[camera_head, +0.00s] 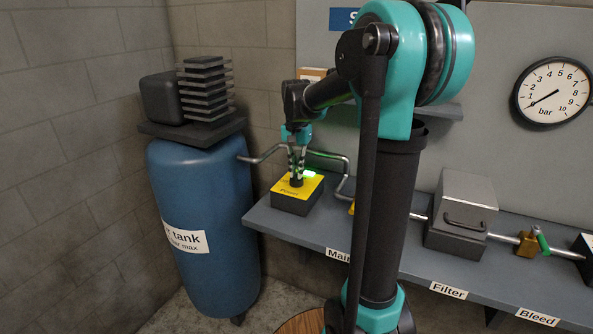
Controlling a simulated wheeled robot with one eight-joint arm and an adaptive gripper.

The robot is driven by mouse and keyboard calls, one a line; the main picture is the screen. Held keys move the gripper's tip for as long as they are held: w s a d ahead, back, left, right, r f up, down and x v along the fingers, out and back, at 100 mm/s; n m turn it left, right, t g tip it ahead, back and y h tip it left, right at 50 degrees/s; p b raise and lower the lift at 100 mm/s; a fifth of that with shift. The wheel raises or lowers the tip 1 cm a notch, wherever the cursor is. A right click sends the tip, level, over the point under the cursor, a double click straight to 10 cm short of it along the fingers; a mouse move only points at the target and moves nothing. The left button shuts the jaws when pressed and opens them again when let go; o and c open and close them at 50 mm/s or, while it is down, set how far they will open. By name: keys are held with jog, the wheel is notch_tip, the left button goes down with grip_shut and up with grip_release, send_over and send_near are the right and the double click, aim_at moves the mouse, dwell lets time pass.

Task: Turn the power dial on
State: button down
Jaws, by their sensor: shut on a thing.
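The power dial (296,182) is a small dark knob on top of a yellow-topped dark box (291,203) labelled "Power", at the left end of the grey shelf. A green light (310,173) glows on the box top, just right of the knob. My gripper (296,174) points down from above and is shut on the knob. Its fingers hide part of the knob, so I cannot tell which way the dial points.
A blue air tank (205,215) with a compressor on top stands left of the shelf (396,258). A filter box (462,212) and a green-handled valve (541,240) sit to the right. A gauge (552,93) hangs on the back panel. Pipes run behind the power box.

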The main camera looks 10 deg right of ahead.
jog(key=shift+m, duration=0.5)
jog(key=c, duration=1.6)
grip_release()
notch_tip(320, 180, up, 12)
jog(key=shift+s, duration=0.1)
